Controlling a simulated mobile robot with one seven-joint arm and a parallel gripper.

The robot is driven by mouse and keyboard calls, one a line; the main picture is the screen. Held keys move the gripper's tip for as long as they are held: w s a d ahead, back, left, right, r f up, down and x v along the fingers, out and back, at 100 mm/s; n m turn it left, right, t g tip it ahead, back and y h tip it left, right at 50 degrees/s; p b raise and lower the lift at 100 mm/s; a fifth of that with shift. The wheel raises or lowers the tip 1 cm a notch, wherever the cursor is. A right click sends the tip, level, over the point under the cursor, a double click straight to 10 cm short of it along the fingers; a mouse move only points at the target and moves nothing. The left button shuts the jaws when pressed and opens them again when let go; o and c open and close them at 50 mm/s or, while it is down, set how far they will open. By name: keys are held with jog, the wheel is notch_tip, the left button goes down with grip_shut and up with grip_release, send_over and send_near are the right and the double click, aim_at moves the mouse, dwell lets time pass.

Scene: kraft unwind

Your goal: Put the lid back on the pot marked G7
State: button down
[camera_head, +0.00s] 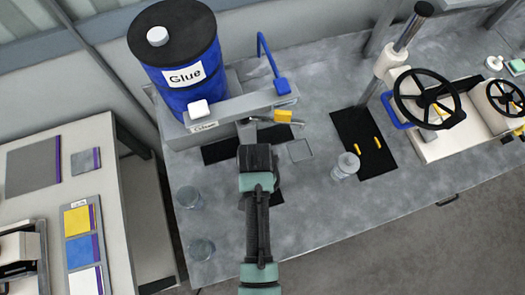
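My gripper (258,160) is above the bench in the middle of the picture, seen from above and behind. Its fingers are hidden, so I cannot tell whether it is open, shut or holding anything. A third small clear pot with a pale top (346,164) stands to the right of my gripper, beside a black mat. No G7 mark is readable on any of them. I cannot make out a separate loose lid.
A blue glue drum (187,85) stands on a grey stand behind my gripper, with a yellow-ended tool (283,116) nearby. A black mat (352,125) holds yellow pieces. A machine with black handwheels (428,100) is at right. The front right bench (330,215) is clear.

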dwell(0.3)
jog(key=shift+c, duration=0.6)
grip_release()
jog(key=shift+r, duration=0.1)
jog(key=shift+r, duration=3.45)
jog(key=shift+c, duration=0.4)
grip_shut()
